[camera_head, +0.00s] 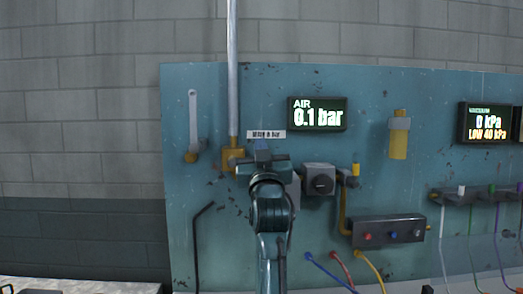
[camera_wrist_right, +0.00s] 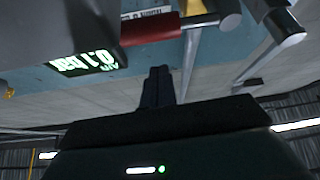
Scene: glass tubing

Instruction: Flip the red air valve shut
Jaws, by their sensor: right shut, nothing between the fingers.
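The red valve handle (camera_wrist_right: 150,29) shows in the right wrist view, lying across the upper part of the picture near the label plate. In the head view the handle is hidden behind my right gripper (camera_head: 262,150), which is in front of the pipe fitting on the blue panel. My right gripper's fingers (camera_wrist_right: 157,88) are together and empty. In the wrist view they show below the red handle, with a visible gap. The AIR display (camera_head: 317,114) reads 0.1 bar; it also shows in the wrist view (camera_wrist_right: 85,62). My left gripper is not in view.
A vertical pipe (camera_head: 233,70) runs down to a brass fitting (camera_head: 232,158). A grey regulator (camera_head: 319,180) is right of my gripper, above a manifold block (camera_head: 388,232) with coloured hoses. A vacuum display (camera_head: 485,122) is far right.

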